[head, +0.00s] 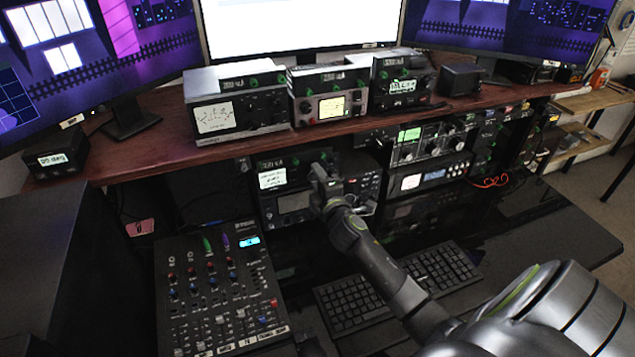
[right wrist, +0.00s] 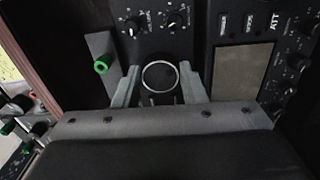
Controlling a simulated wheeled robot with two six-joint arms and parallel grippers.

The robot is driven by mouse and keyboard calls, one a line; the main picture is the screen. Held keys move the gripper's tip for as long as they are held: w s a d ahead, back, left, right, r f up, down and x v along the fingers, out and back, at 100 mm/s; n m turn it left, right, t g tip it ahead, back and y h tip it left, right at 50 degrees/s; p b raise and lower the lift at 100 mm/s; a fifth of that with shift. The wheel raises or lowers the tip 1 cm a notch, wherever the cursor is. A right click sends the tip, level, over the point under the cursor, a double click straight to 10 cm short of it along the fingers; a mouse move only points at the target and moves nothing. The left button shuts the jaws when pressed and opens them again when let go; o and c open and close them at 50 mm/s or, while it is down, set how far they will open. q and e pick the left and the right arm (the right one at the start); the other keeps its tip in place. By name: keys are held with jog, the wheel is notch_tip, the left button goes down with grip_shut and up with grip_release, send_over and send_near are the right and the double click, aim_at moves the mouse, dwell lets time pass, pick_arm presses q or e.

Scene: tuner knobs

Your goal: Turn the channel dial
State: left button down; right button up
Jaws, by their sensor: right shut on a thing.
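In the right wrist view a round dark dial (right wrist: 159,77) with a bright rim sits on a black radio panel. My right gripper (right wrist: 160,86) has a finger on either side of this dial and is shut on it. In the head view my right gripper (head: 322,182) reaches up to the front of a radio (head: 272,181) on the shelf under the desk top. The gripper hides the dial there. I cannot read a label that names the dial. My left gripper is not in view.
Two small knobs (right wrist: 153,22) sit above the dial, and a green knob (right wrist: 102,66) is to its left. A mixer (head: 215,290) and a keyboard (head: 400,290) lie below. Several radios, one a grey unit (head: 240,107), stand on the wooden shelf (head: 170,150).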

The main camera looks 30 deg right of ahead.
jog(key=shift+f+m, duration=0.15)
jog(key=shift+m, duration=0.35)
jog(key=o, duration=1)
jog(key=shift+r, duration=0.2)
